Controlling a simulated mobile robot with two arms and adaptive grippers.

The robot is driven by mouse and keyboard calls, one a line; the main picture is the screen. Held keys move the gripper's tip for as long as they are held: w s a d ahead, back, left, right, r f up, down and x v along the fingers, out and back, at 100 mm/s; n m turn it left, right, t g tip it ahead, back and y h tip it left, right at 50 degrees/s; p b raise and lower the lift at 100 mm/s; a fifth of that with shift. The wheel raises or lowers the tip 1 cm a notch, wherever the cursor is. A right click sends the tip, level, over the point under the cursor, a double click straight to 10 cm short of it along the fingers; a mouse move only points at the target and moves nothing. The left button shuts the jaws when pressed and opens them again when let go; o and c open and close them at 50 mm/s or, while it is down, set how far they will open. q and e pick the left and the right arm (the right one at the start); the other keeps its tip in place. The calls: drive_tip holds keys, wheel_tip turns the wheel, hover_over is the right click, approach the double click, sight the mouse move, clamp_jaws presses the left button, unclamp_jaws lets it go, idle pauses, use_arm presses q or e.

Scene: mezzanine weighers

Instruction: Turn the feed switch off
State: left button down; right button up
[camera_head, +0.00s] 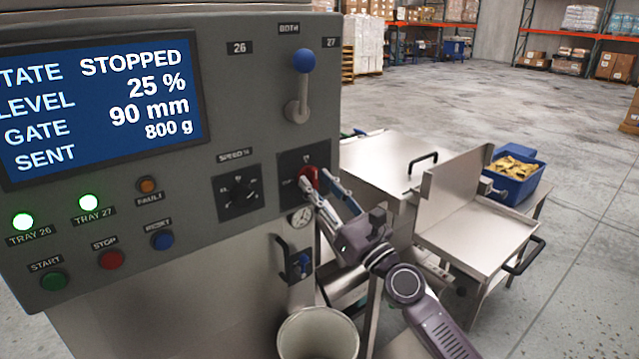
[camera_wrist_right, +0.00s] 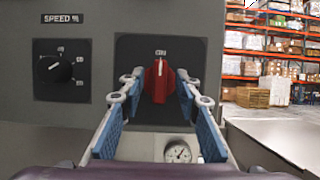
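The feed switch (camera_head: 308,176) looks to be the red knob on a black square plate at the lower right of the grey control panel. In the right wrist view the red knob (camera_wrist_right: 158,82) stands upright, its pointer toward a small label above that I cannot read for certain. My right gripper (camera_head: 318,182) is open in front of the plate. In the wrist view its blue-padded fingers (camera_wrist_right: 159,92) lie on either side of the knob, with gaps visible between. I cannot tell how deep the tips reach. My left gripper is not in view.
The speed dial (camera_head: 238,191) is left of the switch, and a lever with a blue ball (camera_head: 303,62) is above. The screen (camera_head: 100,105) reads STOPPED, 25 %, 90 mm, 800 g. A round gauge (camera_wrist_right: 177,151) is below the plate. Steel tables (camera_head: 475,238) stand to the right.

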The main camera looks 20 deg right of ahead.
drive_tip(key=shift+c, duration=0.5)
clamp_jaws()
